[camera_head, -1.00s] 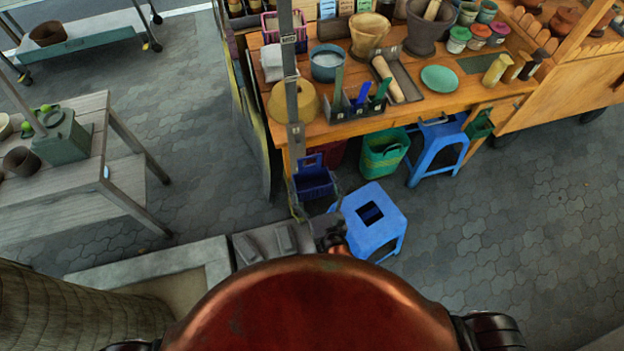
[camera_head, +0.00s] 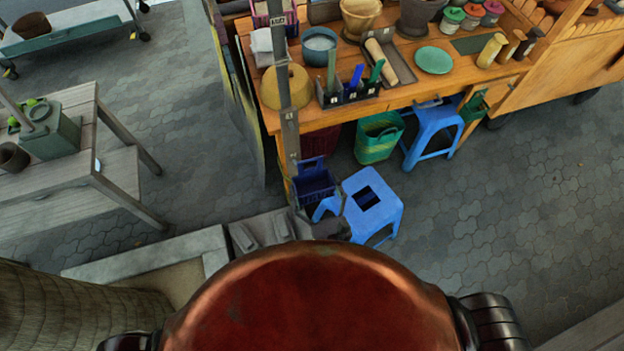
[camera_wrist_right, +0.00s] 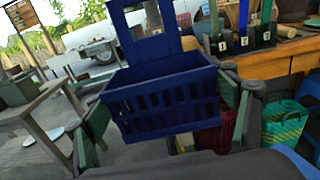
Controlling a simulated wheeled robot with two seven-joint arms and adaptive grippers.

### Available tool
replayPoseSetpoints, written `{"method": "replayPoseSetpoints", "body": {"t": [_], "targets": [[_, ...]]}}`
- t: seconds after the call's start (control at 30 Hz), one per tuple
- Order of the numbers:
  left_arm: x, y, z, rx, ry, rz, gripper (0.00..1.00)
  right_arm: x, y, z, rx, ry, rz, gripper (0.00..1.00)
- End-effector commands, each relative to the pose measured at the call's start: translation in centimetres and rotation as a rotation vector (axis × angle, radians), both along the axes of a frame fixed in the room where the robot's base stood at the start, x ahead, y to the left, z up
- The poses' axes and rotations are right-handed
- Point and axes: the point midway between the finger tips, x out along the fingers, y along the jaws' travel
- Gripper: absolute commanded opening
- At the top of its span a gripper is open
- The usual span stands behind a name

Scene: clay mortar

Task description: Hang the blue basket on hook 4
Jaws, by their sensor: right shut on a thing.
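The blue basket (camera_head: 315,186) is an open slatted crate with a tall framed back. It hangs in front of the workbench's left end, beside the lower part of a grey upright post (camera_head: 289,130). My right gripper (camera_head: 322,212) is shut on it. In the right wrist view the basket (camera_wrist_right: 165,105) is upright between the gripper's two green-padded fingers (camera_wrist_right: 168,98). Small tags sit along the post, but their numbers are too small to read, so I cannot tell which marks hook 4. My left gripper is not in view.
The wooden workbench (camera_head: 400,98) carries pots and a numbered tool holder (camera_head: 348,95). A blue stool (camera_head: 372,203) stands right of the basket, with a green basket (camera_head: 378,137) behind it. A grey table (camera_head: 120,180) stands at left. The paving at right is clear.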

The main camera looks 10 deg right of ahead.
Motion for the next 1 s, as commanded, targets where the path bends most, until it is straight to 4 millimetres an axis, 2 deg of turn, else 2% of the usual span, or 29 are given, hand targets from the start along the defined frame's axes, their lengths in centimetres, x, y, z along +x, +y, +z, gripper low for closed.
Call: {"method": "replayPoseSetpoints", "body": {"t": [0.5, 1.0], "targets": [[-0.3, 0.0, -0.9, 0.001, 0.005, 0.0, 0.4, -2.9, -0.6, 0.0, -0.001, 0.0, 0.0, 0.53], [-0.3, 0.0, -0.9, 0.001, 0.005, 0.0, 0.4, -3.3, -0.7, 0.1, 0.0, -0.001, 0.0, 0.53]]}}
